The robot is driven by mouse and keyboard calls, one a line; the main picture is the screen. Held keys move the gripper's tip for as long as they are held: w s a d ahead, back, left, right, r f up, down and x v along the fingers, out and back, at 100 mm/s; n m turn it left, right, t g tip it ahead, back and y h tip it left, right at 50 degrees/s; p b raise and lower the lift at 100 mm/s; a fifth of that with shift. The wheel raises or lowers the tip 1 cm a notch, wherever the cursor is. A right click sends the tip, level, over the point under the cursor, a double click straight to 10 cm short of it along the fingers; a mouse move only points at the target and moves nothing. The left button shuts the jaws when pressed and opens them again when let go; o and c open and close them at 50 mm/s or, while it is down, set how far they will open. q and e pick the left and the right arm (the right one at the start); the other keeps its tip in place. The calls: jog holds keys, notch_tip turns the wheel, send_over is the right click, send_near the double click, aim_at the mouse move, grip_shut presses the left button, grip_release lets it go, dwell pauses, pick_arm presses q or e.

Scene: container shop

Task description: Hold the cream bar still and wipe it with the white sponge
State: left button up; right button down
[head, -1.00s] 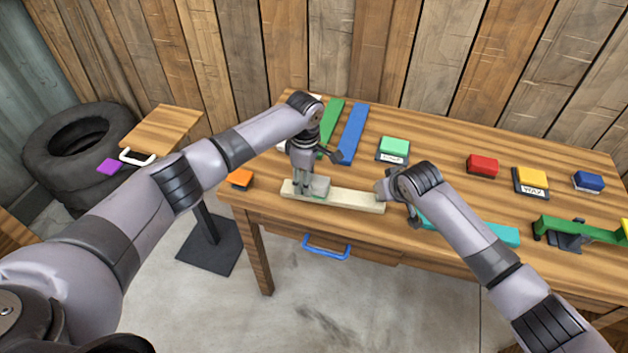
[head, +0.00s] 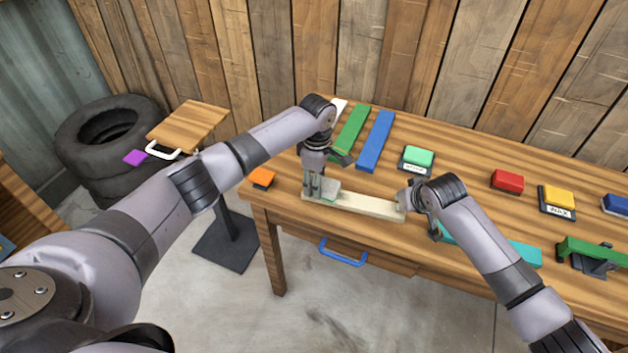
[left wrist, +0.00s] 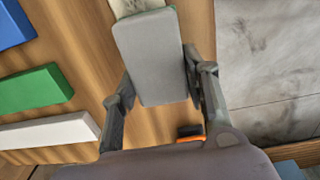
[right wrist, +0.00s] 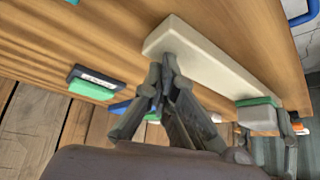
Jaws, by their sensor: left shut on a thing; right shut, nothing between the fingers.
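The cream bar (head: 365,204) lies flat along the table's front edge. My left gripper (head: 320,188) is shut on the white sponge (head: 330,186), a pale grey-white block with a green layer underneath, at the bar's left end. The sponge fills much of the left wrist view (left wrist: 150,58), with a bit of the bar beyond it. My right gripper (head: 408,196) is shut and empty, its fingertips at the bar's right end. In the right wrist view the closed fingertips (right wrist: 168,72) are against the bar (right wrist: 215,62); exact contact is hard to tell.
A teal bar (head: 520,252) lies right of my right gripper. Green (head: 350,132) and blue (head: 375,142) bars lie behind. An orange block (head: 262,177) sits at the left corner. Green (head: 418,158), red (head: 507,181) and yellow (head: 558,198) blocks stand further right. A blue drawer handle (head: 343,254) is below.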

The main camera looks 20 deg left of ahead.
aim_at(328, 184)
pick_arm(q)
jog(key=shift+w+d, duration=0.15)
jog(key=shift+d, duration=1.4)
pick_arm(e)
jog(key=shift+s+d+f, duration=0.15)
jog(key=shift+d+f, duration=0.05)
jog(key=shift+f, duration=0.2)
pick_arm(q)
jog(key=shift+w+d+f, duration=0.1)
jog(key=shift+d+f, duration=0.1)
jog(key=shift+d, duration=1.75)
pick_arm(e)
jog(key=shift+a, duration=0.1)
pick_arm(q)
jog(key=shift+d+r, duration=0.1)
jog(key=shift+r, duration=3)
jog(key=shift+w, duration=0.1)
pick_arm(e)
jog(key=shift+r, duration=0.1)
